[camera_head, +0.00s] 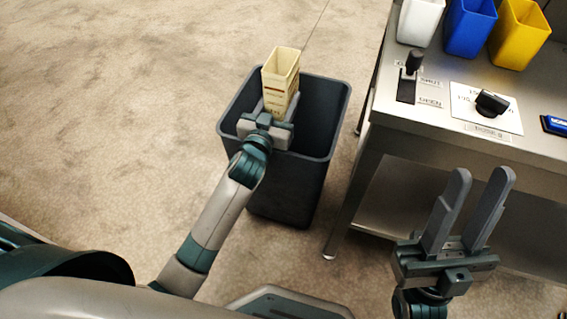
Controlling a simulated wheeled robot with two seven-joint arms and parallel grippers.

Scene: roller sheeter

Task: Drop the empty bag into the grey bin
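The empty bag (281,72) is a cream, box-shaped bag with an open top and brown print. It is upright over the opening of the grey bin (302,185), which stands on the floor left of the table. My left gripper (279,104) has its fingers on either side of the bag's lower part and is shut on it. The bag's bottom is partly hidden by the gripper. My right gripper (483,190) is open and empty, with its two fingers apart, in front of the table's edge.
A steel table (390,130) stands at the right. On it are white (420,20), blue (469,27) and yellow (519,34) containers, a lever (410,75), a black knob (491,103) on a labelled plate and a blue object (556,125). Floor left of the bin is clear.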

